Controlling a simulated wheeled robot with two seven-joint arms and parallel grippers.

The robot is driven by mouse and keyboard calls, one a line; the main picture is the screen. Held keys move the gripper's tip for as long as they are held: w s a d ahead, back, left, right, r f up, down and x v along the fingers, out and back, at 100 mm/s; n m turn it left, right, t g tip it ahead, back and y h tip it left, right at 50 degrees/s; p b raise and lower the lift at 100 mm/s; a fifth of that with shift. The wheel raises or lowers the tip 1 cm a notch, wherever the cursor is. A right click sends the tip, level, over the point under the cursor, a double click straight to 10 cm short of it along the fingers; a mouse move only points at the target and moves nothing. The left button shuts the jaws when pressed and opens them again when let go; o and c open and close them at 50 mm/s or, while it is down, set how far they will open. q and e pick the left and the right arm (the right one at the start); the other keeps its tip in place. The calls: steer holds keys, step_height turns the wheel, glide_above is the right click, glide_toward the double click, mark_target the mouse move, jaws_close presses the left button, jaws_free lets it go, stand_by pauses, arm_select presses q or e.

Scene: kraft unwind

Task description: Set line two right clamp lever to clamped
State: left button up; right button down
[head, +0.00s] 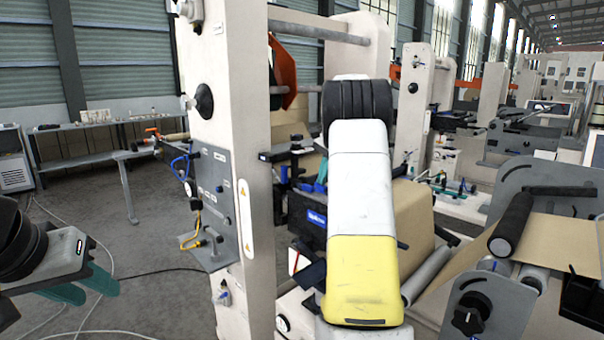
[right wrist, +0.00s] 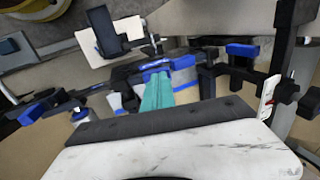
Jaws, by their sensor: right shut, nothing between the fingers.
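My right gripper (right wrist: 156,80) shows in the right wrist view with its teal fingers together and nothing between them. Its tips are close to a blue-and-black clamp part (right wrist: 170,63); I cannot tell whether they touch. Another blue-ended lever part (right wrist: 242,50) lies to the right on a black bar. I cannot tell which part is the line two right clamp lever, or its setting.
A beige machine column (head: 235,120) with a grey control panel (head: 213,195) stands left of my right arm. Brown kraft web (head: 540,255) and a black roller (head: 511,224) lie to the right. Cables cross the floor at left. A bench (head: 95,125) stands behind.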

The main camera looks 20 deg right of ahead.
steer(key=shift+w+a+f+g, duration=0.15)
steer(key=shift+w+f+g, duration=0.25)
steer(key=shift+g, duration=0.2)
steer(key=shift+w+a+f, duration=0.2)
steer(key=shift+w+f, duration=0.2)
steer(key=shift+f, duration=0.4)
